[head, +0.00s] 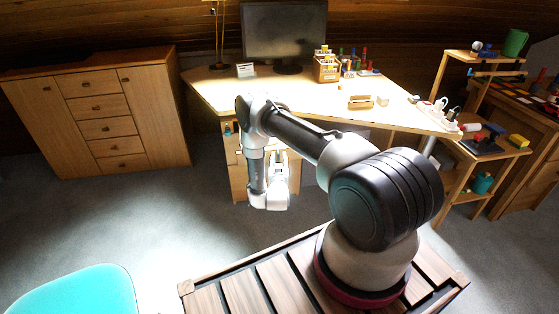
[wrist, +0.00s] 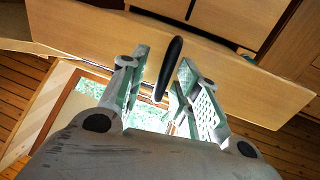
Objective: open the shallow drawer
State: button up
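In the wrist view, a pale wooden drawer front (wrist: 250,85) runs across the picture. A black bar handle (wrist: 168,68) stands out from it. My gripper (wrist: 163,66) has its two fingers apart, one on each side of this handle. There is a visible gap to the left finger; contact on the right is unclear. In the head view, my gripper (head: 279,158) is in front of the wooden drawer unit (head: 238,178) under the desk. My arm and gripper hide much of that unit, including the handle. A dark gap runs beside the drawer front in the wrist view.
Another dark handle (wrist: 190,9) is on the neighbouring wooden front. The desk (head: 215,92) holds a monitor (head: 284,32) and small items. A cabinet (head: 100,112) stands at left, a shelf rack (head: 483,155) at right, and a turquoise seat (head: 75,292) at front left. The grey floor between is clear.

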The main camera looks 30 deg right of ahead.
jog(key=v, duration=1.1)
jog(key=shift+s, duration=0.35)
jog(key=shift+f, duration=0.1)
